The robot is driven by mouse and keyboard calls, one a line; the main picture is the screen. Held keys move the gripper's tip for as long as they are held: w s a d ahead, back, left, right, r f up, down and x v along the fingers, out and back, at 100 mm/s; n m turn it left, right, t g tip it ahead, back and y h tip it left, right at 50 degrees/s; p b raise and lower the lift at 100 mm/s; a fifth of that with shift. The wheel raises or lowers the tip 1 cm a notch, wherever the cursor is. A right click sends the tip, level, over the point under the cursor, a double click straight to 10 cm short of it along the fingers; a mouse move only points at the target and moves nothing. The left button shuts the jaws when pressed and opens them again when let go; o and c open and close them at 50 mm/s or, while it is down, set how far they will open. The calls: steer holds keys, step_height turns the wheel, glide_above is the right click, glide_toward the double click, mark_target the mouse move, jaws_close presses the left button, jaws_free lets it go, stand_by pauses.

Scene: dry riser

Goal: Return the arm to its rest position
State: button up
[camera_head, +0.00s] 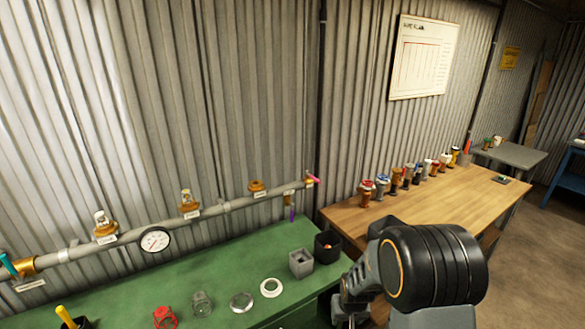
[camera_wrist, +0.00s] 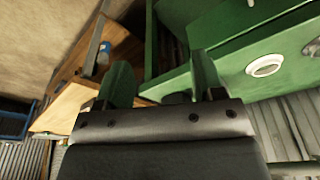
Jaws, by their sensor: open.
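My gripper (camera_wrist: 163,80) shows in the wrist view with its two green fingers spread apart and nothing between them. In the head view my arm (camera_head: 432,265) is at the lower right, in front of the gap between the green bench (camera_head: 225,265) and the wooden table (camera_head: 440,205). Its large black joint hides part of the wooden table's near side. The gripper's fingertips are not clear in the head view.
A grey pipe (camera_head: 222,206) with fittings and a gauge (camera_head: 155,240) runs along the wall above the green bench. A white ring (camera_head: 271,287), a grey square cup (camera_head: 301,263) and a black cup (camera_head: 327,244) stand on the bench. Several valves line the wooden table's back edge.

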steer(key=s+r+t, duration=0.1)
steer(key=s+r, duration=0.6)
steer(key=r, duration=0.5)
steer(key=s+r+t, duration=0.1)
steer(key=s+r, duration=0.6)
steer(key=r, duration=0.6)
steer(key=shift+s+t, duration=0.2)
steer(key=shift+t, duration=0.1)
steer(key=shift+c, duration=0.3)
